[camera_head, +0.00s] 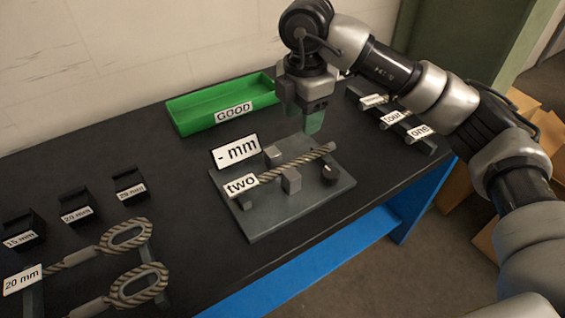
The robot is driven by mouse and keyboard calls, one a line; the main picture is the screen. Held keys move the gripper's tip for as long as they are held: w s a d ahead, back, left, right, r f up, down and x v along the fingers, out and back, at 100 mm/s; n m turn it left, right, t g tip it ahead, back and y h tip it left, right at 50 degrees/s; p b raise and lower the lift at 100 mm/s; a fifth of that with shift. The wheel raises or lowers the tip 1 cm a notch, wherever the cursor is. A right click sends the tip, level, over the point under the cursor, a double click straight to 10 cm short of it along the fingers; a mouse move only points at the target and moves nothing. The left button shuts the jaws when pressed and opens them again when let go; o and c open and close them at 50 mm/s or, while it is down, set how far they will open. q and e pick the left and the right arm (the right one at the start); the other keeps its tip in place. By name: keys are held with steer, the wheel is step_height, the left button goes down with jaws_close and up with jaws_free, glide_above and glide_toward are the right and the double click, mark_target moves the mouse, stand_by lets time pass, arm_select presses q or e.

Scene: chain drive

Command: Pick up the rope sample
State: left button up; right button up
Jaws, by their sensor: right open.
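The rope sample (300,163), a tan twisted rope tagged "two" (241,186), lies across small grey blocks on a grey metal plate (272,220) on the table. A "- mm" sign (235,152) stands at the plate's back left, and a dark knob (330,174) sits near the rope's right end. My right gripper (312,120) points down behind the rope's right end in the picture, apart from it. It is open and nothing shows between its fingers, though the gap is hard to see. My left gripper is out of view.
A green tray (188,124) labelled "GOOD" stands at the back. Tagged pieces "four" and "one" (418,131) lie in a dark rack at right. Black labelled holders (76,208) and looped ropes (128,235) are at left. The black tabletop (180,186) is clear between.

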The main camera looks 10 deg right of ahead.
mark_target(300, 158)
steer(key=f+p, duration=0.1)
steer(key=f, duration=0.9)
steer(key=shift+s+f, duration=0.2)
steer(key=shift+c, duration=0.5)
steer(key=shift+r, duration=0.1)
jaws_close()
